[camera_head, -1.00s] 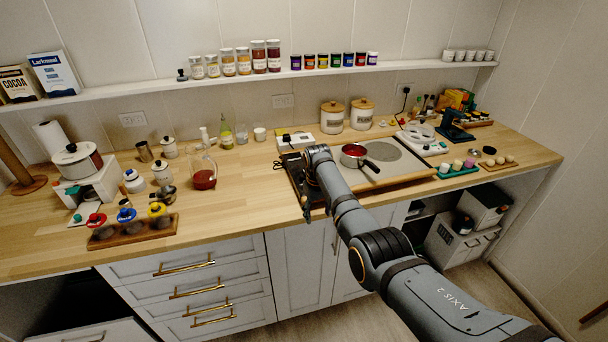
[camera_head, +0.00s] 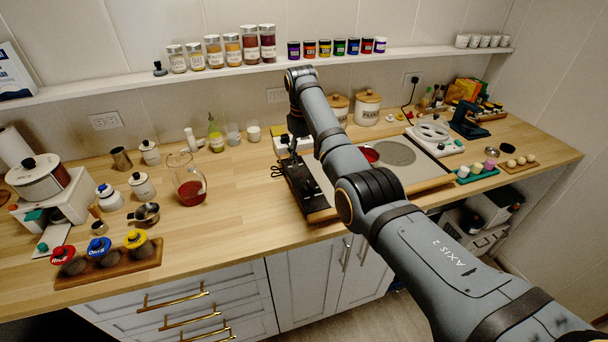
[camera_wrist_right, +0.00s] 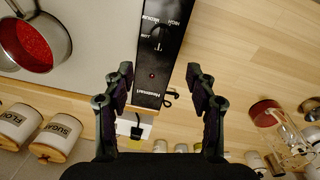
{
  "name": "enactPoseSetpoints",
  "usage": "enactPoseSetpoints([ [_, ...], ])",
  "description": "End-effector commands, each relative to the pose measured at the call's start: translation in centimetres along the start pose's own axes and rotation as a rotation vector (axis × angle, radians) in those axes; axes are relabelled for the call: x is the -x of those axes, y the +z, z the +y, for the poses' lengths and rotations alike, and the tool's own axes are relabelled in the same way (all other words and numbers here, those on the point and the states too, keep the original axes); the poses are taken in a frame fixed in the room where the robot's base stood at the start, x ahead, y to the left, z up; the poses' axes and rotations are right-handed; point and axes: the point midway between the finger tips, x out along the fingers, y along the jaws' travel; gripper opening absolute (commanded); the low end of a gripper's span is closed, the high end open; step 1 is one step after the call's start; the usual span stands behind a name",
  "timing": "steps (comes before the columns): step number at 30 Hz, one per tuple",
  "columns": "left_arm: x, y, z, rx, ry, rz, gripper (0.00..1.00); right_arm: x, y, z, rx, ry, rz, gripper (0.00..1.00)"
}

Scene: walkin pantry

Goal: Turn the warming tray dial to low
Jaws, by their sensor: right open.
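The warming tray has a pale top (camera_head: 425,172) with a grey disc and a black control panel (camera_head: 302,188) along its left side. In the right wrist view the panel (camera_wrist_right: 152,90) carries a dark dial (camera_wrist_right: 158,38) with LOW, MEDIUM and HIGH lettered around it. I cannot tell which mark the dial points at. My right gripper (camera_wrist_right: 157,88) is open and empty, its fingers either side of the panel in the picture, with the dial beyond the fingertips. In the head view the right gripper (camera_head: 291,146) is over the panel's far end, small and dark. My left gripper is not in view.
A pan with red contents (camera_wrist_right: 30,42) stands on the tray, partly hidden by my arm in the head view. Flour (camera_wrist_right: 15,125) and sugar (camera_wrist_right: 58,134) canisters stand near the panel's far end. A glass jug (camera_head: 188,184) is to the left, with bare counter between.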

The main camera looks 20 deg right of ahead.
Motion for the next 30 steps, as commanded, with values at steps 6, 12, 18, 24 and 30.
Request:
enactPoseSetpoints([
  [6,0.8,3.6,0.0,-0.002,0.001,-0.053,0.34,-1.9,0.1,0.0,0.000,-0.001,-0.004,0.57],
  [12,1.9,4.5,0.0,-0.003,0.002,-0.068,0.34,-6.2,0.1,0.0,-0.001,-0.001,-0.005,0.57],
  [18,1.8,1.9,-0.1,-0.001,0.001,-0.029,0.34,-9.5,0.1,0.0,0.000,-0.001,-0.002,0.57],
  [24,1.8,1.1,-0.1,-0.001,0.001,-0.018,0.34,-10.5,0.0,0.0,0.000,0.000,0.001,0.57],
  [30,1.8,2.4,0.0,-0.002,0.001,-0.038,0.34,-10.5,0.0,0.0,0.000,0.000,0.001,0.56],
])
